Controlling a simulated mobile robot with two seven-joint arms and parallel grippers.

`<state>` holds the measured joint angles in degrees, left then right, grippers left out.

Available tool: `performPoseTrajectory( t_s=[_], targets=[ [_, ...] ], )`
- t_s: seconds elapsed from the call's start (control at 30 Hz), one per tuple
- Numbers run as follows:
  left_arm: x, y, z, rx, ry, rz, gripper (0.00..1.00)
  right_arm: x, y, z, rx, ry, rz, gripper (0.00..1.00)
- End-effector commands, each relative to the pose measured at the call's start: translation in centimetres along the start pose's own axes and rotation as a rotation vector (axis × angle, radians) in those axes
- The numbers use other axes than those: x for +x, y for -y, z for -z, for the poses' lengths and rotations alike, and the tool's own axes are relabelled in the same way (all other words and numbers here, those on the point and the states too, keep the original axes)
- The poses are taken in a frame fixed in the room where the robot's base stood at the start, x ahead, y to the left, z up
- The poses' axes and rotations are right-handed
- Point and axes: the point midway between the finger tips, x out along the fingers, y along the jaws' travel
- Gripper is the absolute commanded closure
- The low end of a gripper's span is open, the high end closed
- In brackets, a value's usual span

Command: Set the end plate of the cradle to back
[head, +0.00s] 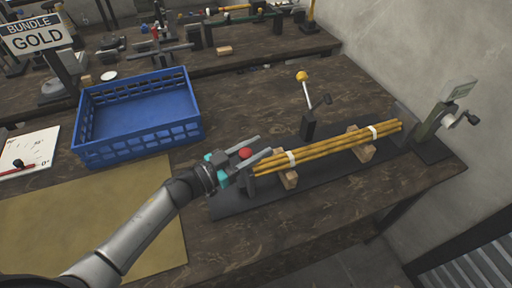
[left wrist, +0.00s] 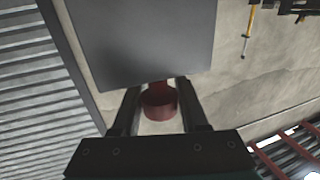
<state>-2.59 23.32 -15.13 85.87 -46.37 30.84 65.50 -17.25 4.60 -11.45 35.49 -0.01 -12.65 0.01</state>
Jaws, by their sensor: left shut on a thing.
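My left gripper (head: 262,147) is at the near left end of the cradle. It is shut on a red knob (head: 246,153), which also shows between the fingers in the left wrist view (left wrist: 158,105). A flat grey plate (left wrist: 145,40) lies just beyond the knob in that view; I take it for the end plate. In the head view the hand and knob hide most of that end. The cradle's wooden blocks (head: 289,180) carry a bundle of yellow rods (head: 335,141) with two white bands. My right gripper is not in view.
A yellow-knobbed lever (head: 307,98) stands behind the rods. A grey crank device (head: 445,122) stands at the right end. A blue crate (head: 140,115) is at left, behind a tan mat (head: 95,215). A sign (head: 38,36) reads "BUNDLE GOLD".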

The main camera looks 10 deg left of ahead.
Motion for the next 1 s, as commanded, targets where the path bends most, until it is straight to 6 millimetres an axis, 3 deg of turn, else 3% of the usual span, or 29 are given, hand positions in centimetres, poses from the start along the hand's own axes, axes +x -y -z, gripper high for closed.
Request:
performPoseTrajectory(
  t_s=[0.1, 1.0],
  targets=[
    [-0.02, 0.00, -0.01, 0.000, 0.000, 0.000, 1.00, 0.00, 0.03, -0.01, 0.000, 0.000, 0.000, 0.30],
    [-0.02, -0.01, -0.03, 0.000, 0.001, 0.000, 1.00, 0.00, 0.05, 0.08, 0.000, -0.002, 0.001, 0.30]
  ],
)
